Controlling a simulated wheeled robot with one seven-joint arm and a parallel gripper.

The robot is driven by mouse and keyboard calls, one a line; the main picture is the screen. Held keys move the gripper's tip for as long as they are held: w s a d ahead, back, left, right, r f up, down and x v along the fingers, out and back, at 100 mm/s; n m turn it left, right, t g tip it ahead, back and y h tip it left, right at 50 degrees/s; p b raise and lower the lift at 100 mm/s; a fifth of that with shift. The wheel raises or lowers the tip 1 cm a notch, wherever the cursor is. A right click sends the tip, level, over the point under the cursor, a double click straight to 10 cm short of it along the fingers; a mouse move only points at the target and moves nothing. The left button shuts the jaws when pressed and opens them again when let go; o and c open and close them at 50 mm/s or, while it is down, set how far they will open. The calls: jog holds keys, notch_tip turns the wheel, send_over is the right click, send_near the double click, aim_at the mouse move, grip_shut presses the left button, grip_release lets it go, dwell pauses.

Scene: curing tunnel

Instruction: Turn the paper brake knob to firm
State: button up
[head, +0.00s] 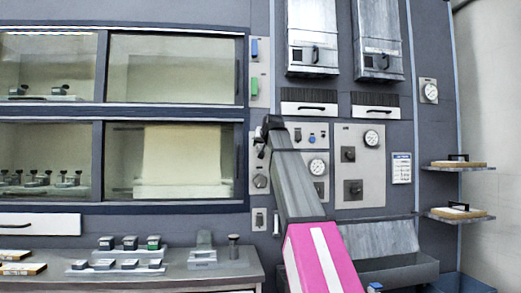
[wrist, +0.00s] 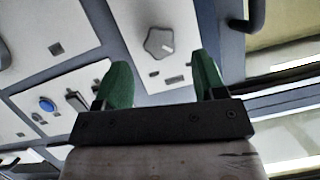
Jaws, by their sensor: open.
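A grey lobed knob (wrist: 158,42) with a pale pointer mark sits on a narrow white panel in the wrist view. It appears to be the round knob (head: 260,181) low on the narrow panel left of my arm in the head view. Its label is too small to read, so I cannot confirm that it is the paper brake knob or read its setting. My gripper (wrist: 160,75) is open, with its green fingers apart and nothing between them. The knob shows beyond the gap, apart from the fingers. In the head view my gripper (head: 264,133) is small and dark before the panel.
Glass windows (head: 175,68) lie left of the narrow panel. A control panel with a blue button (head: 312,139) and a gauge (head: 318,167) is right of and partly behind my arm. A bench (head: 220,268) with several small blocks stands below.

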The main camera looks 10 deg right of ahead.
aim_at(261, 148)
jog(key=shift+x, duration=2.6)
jog(key=c, duration=0.9)
